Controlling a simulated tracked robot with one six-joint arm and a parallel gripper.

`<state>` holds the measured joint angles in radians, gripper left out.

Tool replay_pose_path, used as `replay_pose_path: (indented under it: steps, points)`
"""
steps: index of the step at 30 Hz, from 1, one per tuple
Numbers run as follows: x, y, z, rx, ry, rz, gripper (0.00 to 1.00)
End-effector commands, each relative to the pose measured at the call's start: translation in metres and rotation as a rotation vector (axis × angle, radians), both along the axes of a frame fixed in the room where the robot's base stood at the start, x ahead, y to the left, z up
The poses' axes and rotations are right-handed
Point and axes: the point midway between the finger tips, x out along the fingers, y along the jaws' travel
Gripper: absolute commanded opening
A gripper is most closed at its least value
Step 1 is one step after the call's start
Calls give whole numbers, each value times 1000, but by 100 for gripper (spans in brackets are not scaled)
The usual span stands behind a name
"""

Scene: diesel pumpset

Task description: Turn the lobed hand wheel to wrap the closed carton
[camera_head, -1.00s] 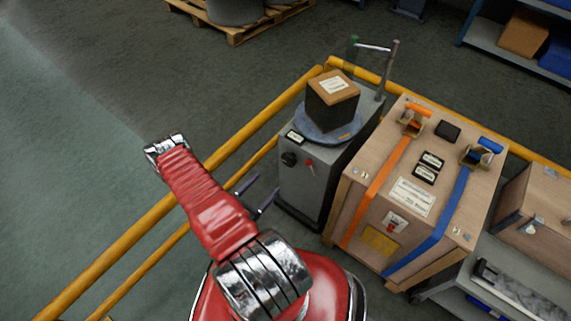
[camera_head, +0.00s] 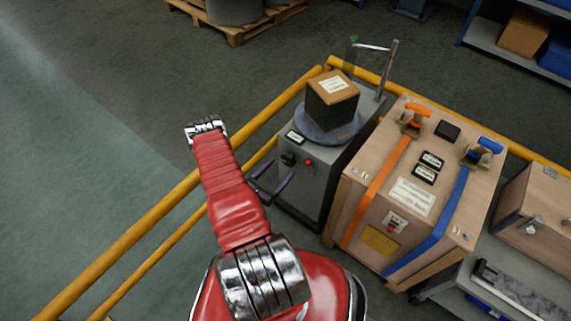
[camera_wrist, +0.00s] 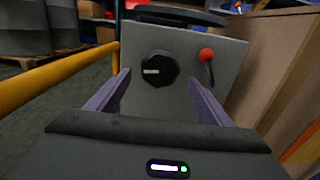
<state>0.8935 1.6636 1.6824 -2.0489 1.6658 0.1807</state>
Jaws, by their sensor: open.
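The lobed hand wheel (camera_wrist: 158,70) is a black knob with a white mark on the front of the grey wrapping machine (camera_wrist: 138,102). In the head view the hand wheel (camera_head: 288,159) sits on the machine's front face. The closed carton (camera_head: 332,94) is dark with a brown top and a white label, and stands on the round turntable (camera_head: 315,134). My gripper (camera_head: 272,186) is open in front of the machine, apart from it. In the wrist view my gripper's purple fingers (camera_wrist: 156,92) frame the hand wheel, one on each side, with nothing between them.
A red-knobbed lever (camera_wrist: 206,58) is right of the hand wheel. A yellow rail (camera_head: 165,205) runs at the left of the machine. A large wooden crate (camera_head: 398,225) with orange and blue straps stands close on the right. Open floor lies at the left.

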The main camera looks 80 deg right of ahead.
Motion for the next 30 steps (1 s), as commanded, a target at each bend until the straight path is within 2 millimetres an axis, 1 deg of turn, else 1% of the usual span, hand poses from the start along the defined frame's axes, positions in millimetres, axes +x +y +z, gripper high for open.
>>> replay_pose_path:
  steps: [3,9,13,21,23,30]
  points:
    - [-7,-14,0,-2,-2,-4,73]
    - [-15,-34,0,-2,-1,-2,73]
    - [-17,-40,0,-1,-1,-1,73]
    - [-18,-41,0,-1,0,0,73]
    - [-18,-41,0,-1,0,0,70]
    - [-18,-40,0,-1,0,0,53]
